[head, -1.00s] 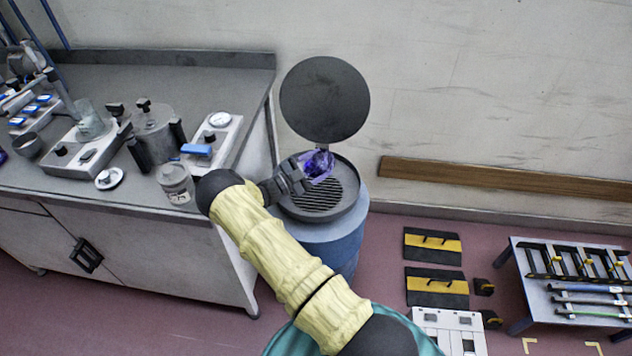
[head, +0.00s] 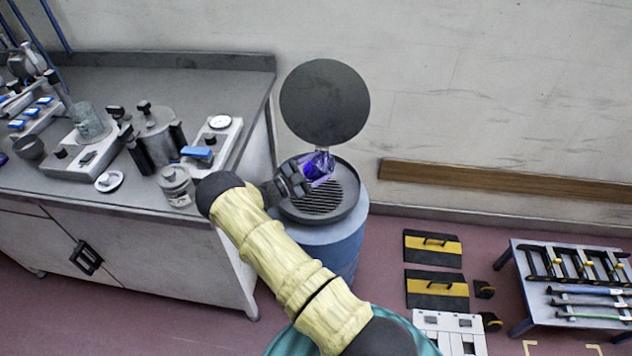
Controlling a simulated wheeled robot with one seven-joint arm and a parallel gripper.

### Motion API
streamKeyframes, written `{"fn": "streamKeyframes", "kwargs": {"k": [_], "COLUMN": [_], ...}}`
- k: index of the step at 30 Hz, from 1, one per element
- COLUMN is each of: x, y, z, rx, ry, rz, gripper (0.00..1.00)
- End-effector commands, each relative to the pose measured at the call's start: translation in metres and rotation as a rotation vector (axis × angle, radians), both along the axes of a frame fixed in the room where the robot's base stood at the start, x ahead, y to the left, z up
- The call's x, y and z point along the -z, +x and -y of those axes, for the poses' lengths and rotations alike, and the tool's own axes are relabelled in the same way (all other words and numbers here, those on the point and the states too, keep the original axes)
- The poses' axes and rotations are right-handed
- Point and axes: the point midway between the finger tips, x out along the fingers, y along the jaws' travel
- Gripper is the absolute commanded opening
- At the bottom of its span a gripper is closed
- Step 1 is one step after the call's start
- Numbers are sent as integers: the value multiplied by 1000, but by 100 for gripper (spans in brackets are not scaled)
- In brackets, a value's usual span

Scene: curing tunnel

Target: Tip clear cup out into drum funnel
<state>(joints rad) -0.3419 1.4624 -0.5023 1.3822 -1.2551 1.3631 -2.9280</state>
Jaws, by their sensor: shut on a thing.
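The clear cup (head: 319,167) holds something deep blue-violet and is tilted over the drum funnel. My gripper (head: 303,175) is shut on the cup and comes from the lower left; its fingers hide part of the cup. The drum funnel (head: 345,207) is a dark round pan with a slotted grate, set on top of a blue drum (head: 338,250). Its round dark lid (head: 325,100) stands open behind it. I cannot tell whether anything is flowing from the cup.
A grey bench (head: 215,75) on the left carries a hot plate (head: 85,155) with a beaker, a lidded pot (head: 157,130), a small jar (head: 176,185) and a gauge box (head: 215,140). Black-yellow panels (head: 432,249) lie on the floor at right, beside a low rack table (head: 570,290).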

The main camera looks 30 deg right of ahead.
Motion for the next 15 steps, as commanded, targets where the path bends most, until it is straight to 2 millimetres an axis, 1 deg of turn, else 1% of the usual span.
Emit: {"fn": "streamKeyframes", "kwargs": {"k": [10, 15], "x": [-2, -2], "y": [-1, -16], "z": [1, 8], "rx": [0, 4], "ry": [9, 106], "rz": [19, 213], "gripper": [34, 34]}}
